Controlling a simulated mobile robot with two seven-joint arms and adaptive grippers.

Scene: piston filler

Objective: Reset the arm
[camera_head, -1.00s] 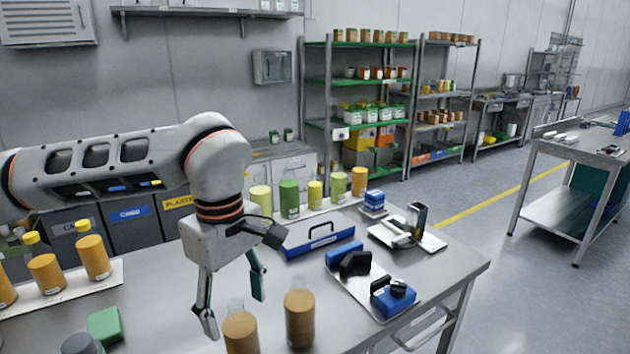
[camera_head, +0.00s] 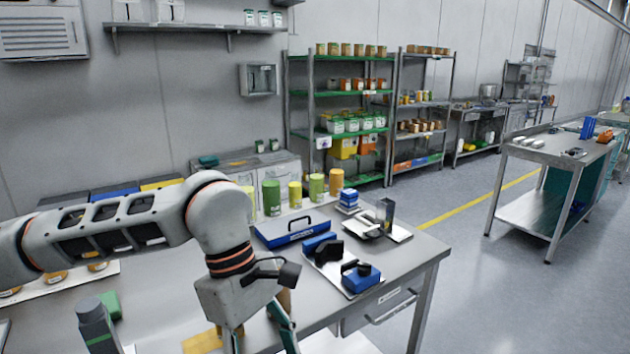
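My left arm reaches in from the left over the steel table. Its gripper (camera_head: 262,338) points down near the bottom edge, with its two fingers spread apart. Its fingertips are at or past the frame's bottom edge. Part of a brown bottle (camera_head: 285,298) shows behind the gripper, mostly hidden; I cannot tell whether they touch. My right gripper is not in view.
A grey post-like object (camera_head: 97,325) stands at lower left.

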